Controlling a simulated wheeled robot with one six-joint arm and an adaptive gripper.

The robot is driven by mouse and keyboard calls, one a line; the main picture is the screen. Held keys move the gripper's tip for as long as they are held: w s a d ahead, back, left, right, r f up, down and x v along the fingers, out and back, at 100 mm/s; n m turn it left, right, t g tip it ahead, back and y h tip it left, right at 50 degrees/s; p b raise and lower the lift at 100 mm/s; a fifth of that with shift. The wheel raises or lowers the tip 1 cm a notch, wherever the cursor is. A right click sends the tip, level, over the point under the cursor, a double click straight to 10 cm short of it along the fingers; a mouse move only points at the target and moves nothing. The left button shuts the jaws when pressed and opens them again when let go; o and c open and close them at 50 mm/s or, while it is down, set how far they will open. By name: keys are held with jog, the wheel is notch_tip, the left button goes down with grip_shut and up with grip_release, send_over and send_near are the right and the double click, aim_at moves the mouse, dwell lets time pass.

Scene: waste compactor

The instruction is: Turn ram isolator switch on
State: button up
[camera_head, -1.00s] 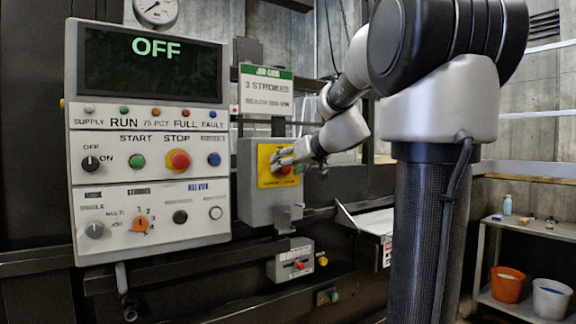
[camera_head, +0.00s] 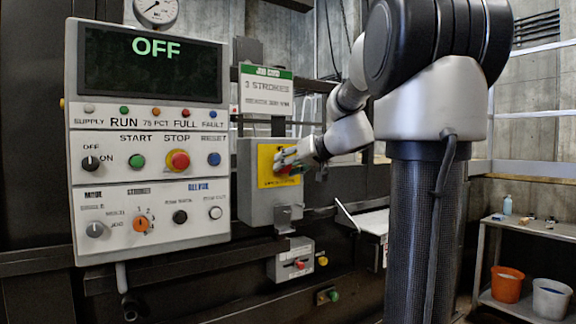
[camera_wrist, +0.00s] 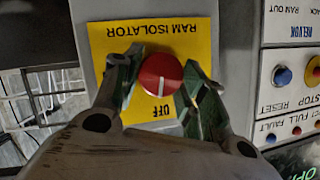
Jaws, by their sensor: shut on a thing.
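The ram isolator switch is a round red knob (camera_wrist: 160,75) on a yellow plate (camera_wrist: 108,42) lettered RAM ISOLATOR and OFF. The wrist view shows the plate upside down. The knob's white line runs nearly upright in that view, in line with the word OFF. My gripper (camera_wrist: 162,70) has one green-padded finger on each side of the knob and is shut on it. In the head view my gripper (camera_head: 287,160) is at the yellow plate (camera_head: 265,165) on the grey isolator box (camera_head: 257,208), hiding most of the knob.
The control panel (camera_head: 150,185), with its display (camera_head: 152,68) reading OFF, stands just left of the box. A sign (camera_head: 266,92) hangs above it, and a small grey box (camera_head: 291,262) with a red handle sits below. A shelf with buckets (camera_head: 506,285) is at right.

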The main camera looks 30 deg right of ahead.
jog(key=m+t+y, duration=0.1)
jog(key=m, duration=0.2)
jog(key=m+y, duration=0.1)
jog(key=m, duration=0.2)
jog(key=f+m+t+y, duration=0.1)
jog(key=m+y, duration=0.1)
jog(key=m, duration=0.1)
jog(key=shift+d+t, duration=0.25)
jog(key=shift+t, duration=0.05)
jog(key=shift+m+t, duration=0.7)
jog(key=shift+m, duration=1.1)
jog(key=o, duration=1)
jog(key=v, duration=1.2)
jog(key=shift+d+f, duration=0.1)
jog(key=shift+f, duration=0.1)
